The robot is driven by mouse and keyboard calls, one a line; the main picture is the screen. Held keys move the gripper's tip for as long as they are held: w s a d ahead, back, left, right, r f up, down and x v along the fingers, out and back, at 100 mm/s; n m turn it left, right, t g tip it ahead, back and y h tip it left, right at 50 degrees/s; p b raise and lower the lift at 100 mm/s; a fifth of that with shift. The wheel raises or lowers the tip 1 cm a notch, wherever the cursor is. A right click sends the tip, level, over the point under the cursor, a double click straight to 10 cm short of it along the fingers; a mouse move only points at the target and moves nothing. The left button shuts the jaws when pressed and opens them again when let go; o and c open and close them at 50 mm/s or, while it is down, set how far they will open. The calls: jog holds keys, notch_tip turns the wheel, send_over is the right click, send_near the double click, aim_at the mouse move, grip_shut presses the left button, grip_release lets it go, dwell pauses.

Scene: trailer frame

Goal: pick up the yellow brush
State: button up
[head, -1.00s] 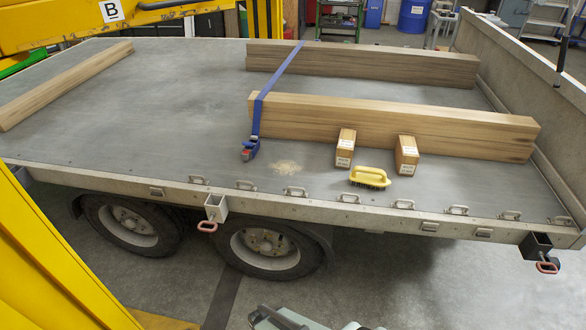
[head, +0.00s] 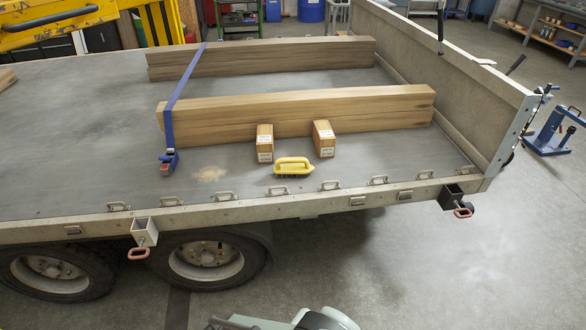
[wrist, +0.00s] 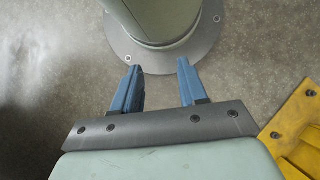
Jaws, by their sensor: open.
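The yellow brush (head: 294,166) lies on the trailer bed (head: 100,150) near its front edge, dark bristles down and yellow handle up. It sits just in front of two short wooden blocks, the left block (head: 265,143) and the right block (head: 324,138), which carry white labels. My gripper (wrist: 157,67) shows in the wrist view with its two blue fingers apart and nothing between them. It points at the floor and my own round base, away from the brush. The brush is not in the wrist view.
A long timber beam (head: 300,113) lies behind the blocks, with another beam (head: 260,57) farther back. A blue strap (head: 183,82) with a buckle crosses them. Metal loops and a side rail (head: 240,208) line the front edge. The bed left of the brush is mostly clear.

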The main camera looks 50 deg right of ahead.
jog(key=o, duration=0.9)
jog(key=shift+o, duration=0.2)
